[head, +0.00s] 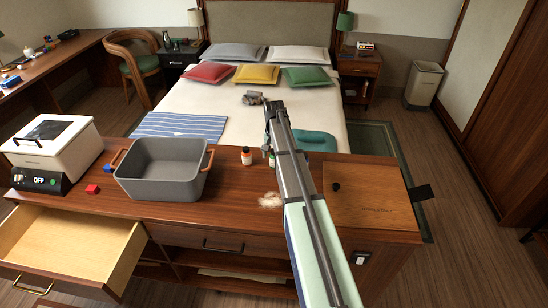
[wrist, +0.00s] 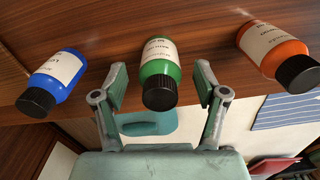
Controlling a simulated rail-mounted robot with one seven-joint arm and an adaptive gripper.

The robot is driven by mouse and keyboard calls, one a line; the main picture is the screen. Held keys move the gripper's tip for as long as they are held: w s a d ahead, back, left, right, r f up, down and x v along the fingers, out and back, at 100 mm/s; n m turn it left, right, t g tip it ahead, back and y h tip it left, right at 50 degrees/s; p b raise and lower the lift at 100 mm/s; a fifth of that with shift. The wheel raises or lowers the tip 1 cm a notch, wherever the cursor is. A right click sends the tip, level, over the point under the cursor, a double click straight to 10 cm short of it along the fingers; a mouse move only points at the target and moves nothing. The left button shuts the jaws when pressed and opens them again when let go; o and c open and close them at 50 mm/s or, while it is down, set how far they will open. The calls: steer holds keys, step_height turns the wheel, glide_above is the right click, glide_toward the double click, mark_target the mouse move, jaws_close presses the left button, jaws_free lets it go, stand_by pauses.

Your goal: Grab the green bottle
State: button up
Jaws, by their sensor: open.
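The green bottle (wrist: 159,70) has a white label and a black cap, and stands on the wooden counter. In the wrist view it is between the two fingers of my gripper (wrist: 161,86), with a gap on each side. My gripper is open and holds nothing. In the head view my gripper (head: 268,145) is low at the counter's far edge and my arm hides much of that spot; a small part of a bottle (head: 271,159) shows beside it.
A blue bottle (wrist: 57,78) and an orange bottle (wrist: 274,53) stand on either side of the green one. On the counter are a grey bin (head: 160,182), a white appliance (head: 50,147), a red block (head: 92,189) and a wooden board (head: 370,205). A drawer (head: 75,245) is open at left.

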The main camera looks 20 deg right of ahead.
steer(key=shift+f, duration=0.35)
steer(key=c, duration=1.2)
steer(key=shift+r, duration=0.1)
steer(key=shift+c, duration=0.2)
